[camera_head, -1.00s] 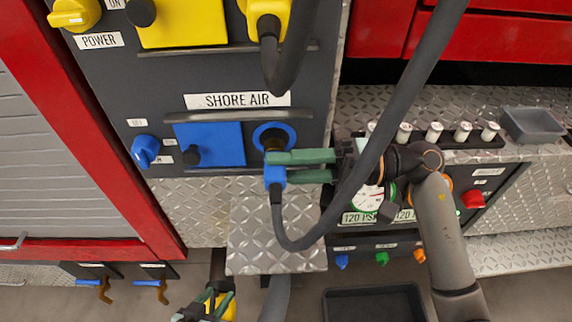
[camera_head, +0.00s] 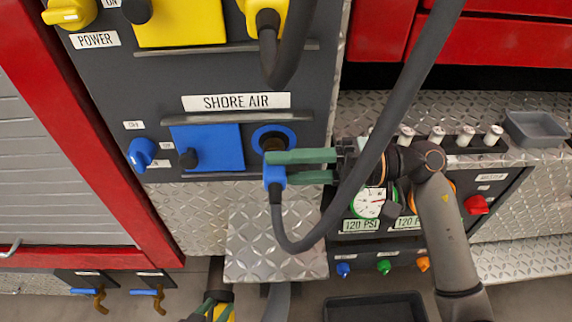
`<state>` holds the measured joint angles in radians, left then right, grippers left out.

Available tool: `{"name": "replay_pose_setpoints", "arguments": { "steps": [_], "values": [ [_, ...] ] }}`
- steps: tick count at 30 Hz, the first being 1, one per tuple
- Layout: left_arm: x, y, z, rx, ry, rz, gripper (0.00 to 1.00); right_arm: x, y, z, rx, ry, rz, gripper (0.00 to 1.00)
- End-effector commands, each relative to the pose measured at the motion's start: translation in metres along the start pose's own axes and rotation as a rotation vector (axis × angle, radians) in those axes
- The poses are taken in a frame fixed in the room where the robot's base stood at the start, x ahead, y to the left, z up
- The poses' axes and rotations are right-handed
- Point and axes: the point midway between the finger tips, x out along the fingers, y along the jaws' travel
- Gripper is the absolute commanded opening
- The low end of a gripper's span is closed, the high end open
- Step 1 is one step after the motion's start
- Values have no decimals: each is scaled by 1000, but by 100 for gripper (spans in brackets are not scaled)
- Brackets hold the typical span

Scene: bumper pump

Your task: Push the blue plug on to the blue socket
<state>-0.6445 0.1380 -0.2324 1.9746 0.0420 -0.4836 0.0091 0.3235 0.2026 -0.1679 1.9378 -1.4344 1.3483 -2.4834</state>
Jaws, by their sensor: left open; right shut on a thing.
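The blue socket (camera_head: 262,134) is a blue ring around a dark opening on the dark panel, below the SHORE AIR label. The blue plug (camera_head: 275,178) hangs from a dark hose just below the socket in the picture. My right gripper (camera_head: 283,167) has green fingers and is shut on the blue plug. Its upper finger crosses in front of the plug's top and the socket's lower edge. Whether the plug touches the socket cannot be told. My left gripper (camera_head: 218,308) is open at the bottom edge, partly cut off, by a yellow thing that is mostly out of view.
A blue flap (camera_head: 214,147) and a blue knob (camera_head: 141,153) sit left of the socket. A yellow plug (camera_head: 267,22) with its cable is above. The dark hose (camera_head: 355,190) loops across my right arm. A tread-plate step (camera_head: 270,250) juts out below.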

Motion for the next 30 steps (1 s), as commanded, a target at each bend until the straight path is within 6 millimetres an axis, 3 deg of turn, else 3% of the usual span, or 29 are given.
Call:
{"name": "replay_pose_setpoints", "arguments": {
  "steps": [30],
  "values": [
    [11, -3, 11, 0, 1, -3, 50, 0, 0, 0, -1, 0, -1, 0]
  ]
}}
